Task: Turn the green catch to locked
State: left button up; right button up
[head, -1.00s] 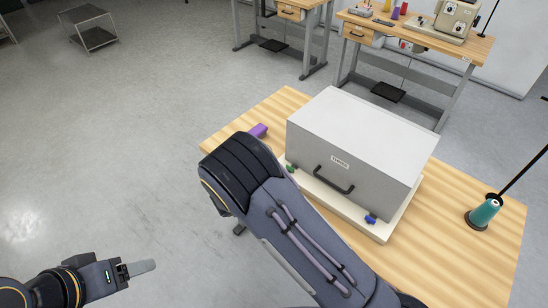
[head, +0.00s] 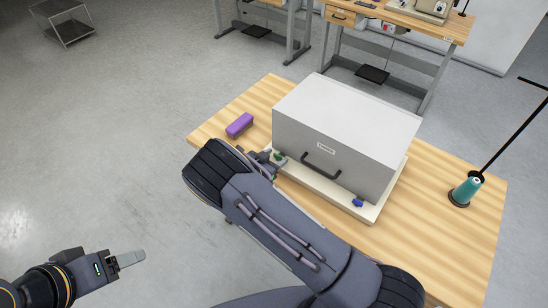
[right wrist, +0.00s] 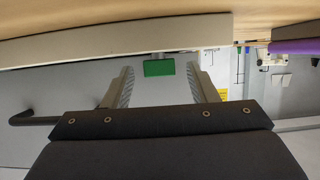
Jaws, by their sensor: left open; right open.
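The green catch (head: 279,156) sits at the left front corner of the grey box (head: 325,155), on its pale base (head: 345,206). In the right wrist view the green catch (right wrist: 158,68) is a small green block between my two fingertips, with a gap on each side. My right gripper (head: 268,158) is open beside the catch, partly hidden by my own wrist in the head view. It also shows in the right wrist view (right wrist: 160,78). My left gripper (head: 128,259) is open and empty over the floor at lower left.
A purple block (head: 240,125) lies on the wooden table (head: 430,240) left of the box. A teal thread spool (head: 467,188) with a slanted pole stands at right.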

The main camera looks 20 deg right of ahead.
jog(key=c, duration=1)
jog(key=shift+w+a+f+m+g+h+b, duration=0.1)
jog(key=shift+f+m+g+h+b, duration=0.2)
jog(key=shift+m+g+b, duration=0.6)
jog(key=m+g+h+b, duration=0.1)
jog(key=m+g+b, duration=0.1)
jog(key=b, duration=0.1)
jog(key=w+m+g+h+b, duration=0.1)
jog(key=m+g+b, duration=0.2)
jog(key=b, duration=0.1)
jog(key=shift+a, duration=0.15)
jog(key=shift+m+g+b, duration=0.7)
jog(key=shift+g+b, duration=0.35)
jog(key=shift+g, duration=0.15)
jog(key=shift+w+r+m+g+b, duration=0.1)
jog(key=shift+r+m+g+b, duration=0.1)
jog(key=shift+m+g+b, duration=0.2)
jog(key=o, duration=1)
jog(key=shift+r, duration=0.1)
